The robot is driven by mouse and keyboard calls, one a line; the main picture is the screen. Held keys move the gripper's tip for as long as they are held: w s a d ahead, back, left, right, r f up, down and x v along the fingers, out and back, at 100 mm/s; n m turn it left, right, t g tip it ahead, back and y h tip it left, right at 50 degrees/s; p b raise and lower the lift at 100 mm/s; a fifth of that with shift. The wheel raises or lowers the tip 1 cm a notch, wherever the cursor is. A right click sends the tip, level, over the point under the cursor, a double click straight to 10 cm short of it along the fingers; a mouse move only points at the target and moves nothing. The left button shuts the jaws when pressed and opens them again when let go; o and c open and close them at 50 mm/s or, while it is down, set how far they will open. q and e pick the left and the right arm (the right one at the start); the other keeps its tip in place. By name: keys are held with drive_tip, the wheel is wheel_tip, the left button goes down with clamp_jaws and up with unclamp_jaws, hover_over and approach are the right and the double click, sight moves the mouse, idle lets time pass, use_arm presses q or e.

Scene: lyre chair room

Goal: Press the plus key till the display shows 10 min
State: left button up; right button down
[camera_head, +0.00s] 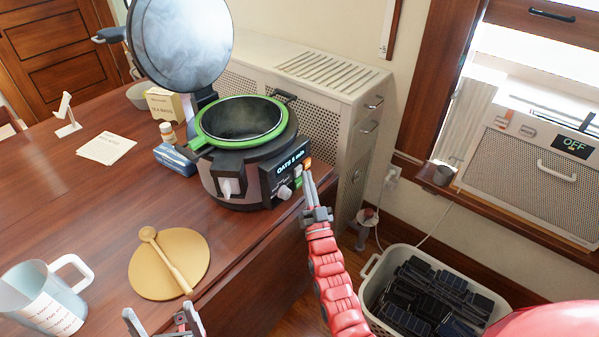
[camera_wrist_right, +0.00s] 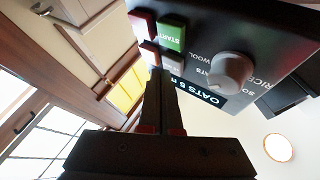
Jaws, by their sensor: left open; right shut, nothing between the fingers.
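The cooker (camera_head: 245,170) stands on the table with its lid up. Its display (camera_head: 292,163) reads "OATS 5 min"; in the right wrist view the display (camera_wrist_right: 205,98) reads "OATS 5" with the end hidden. My right gripper (camera_head: 307,176) is shut and empty, its tips at the right end of the control panel. In the right wrist view its tips (camera_wrist_right: 158,72) are close to a small orange key (camera_wrist_right: 150,53) and a grey key beside it. Touch and the plus mark cannot be made out. My left gripper (camera_head: 165,322) is open and empty at the bottom edge.
The panel also has a green START key (camera_wrist_right: 171,34), a red key (camera_wrist_right: 142,22) and a grey knob (camera_wrist_right: 231,71). A wooden spoon on a round board (camera_head: 145,273) and a measuring jug (camera_head: 45,300) lie left. A crate (camera_head: 375,275) stands on the floor right.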

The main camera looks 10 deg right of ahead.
drive_tip(key=shift+w+a, duration=0.25)
drive_tip(key=shift+w, duration=0.1)
idle(0.5)
idle(0.3)
drive_tip(key=shift+s+d+b, duration=0.3)
drive_tip(key=shift+s+d, duration=0.25)
drive_tip(key=shift+s, duration=0.1)
drive_tip(key=s+d, duration=0.1)
drive_tip(key=s, duration=0.1)
drive_tip(key=s+d, duration=0.2)
idle(0.5)
idle(0.5)
